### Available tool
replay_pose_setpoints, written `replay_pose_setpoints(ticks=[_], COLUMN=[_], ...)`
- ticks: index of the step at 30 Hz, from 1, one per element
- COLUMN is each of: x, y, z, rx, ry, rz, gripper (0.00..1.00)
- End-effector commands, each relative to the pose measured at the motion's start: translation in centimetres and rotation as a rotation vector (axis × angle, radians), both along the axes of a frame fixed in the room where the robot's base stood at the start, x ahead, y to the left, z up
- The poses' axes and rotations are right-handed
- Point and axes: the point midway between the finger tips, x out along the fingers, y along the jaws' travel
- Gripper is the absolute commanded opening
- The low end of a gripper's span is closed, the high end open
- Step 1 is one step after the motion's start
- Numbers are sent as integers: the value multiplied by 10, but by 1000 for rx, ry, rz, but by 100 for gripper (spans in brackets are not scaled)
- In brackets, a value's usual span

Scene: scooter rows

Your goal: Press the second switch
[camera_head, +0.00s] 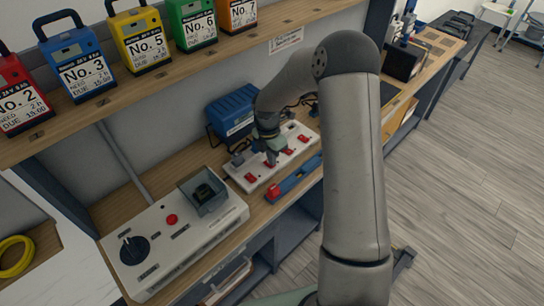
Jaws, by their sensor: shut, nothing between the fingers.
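A white switch strip (265,178) lies on the wooden bench with a row of red rocker switches. The red switch at its near left end (250,177) is in plain view. Two more red switches, one right of my gripper (289,151) and one farther along (303,138), also show. My gripper (271,162) is shut and empty, pointing down over the strip between the near left switch and the one to its right. It partly hides the strip there. I cannot tell whether its tips touch a switch.
A blue case (232,110) stands behind the strip, close to my gripper. A blue and red tool (295,178) lies along the front. A white console (165,245) is at left. Numbered battery packs (80,72) stand on the shelf (150,86) above.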

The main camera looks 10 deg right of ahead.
Motion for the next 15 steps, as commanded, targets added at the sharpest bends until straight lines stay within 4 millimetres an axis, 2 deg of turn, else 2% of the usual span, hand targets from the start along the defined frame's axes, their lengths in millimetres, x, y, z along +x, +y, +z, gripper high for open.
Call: replay_pose_setpoints(ticks=[15], x=[-2], y=[-2], z=[-12], rx=[-1], ry=[1], rz=[-1], gripper=[0])
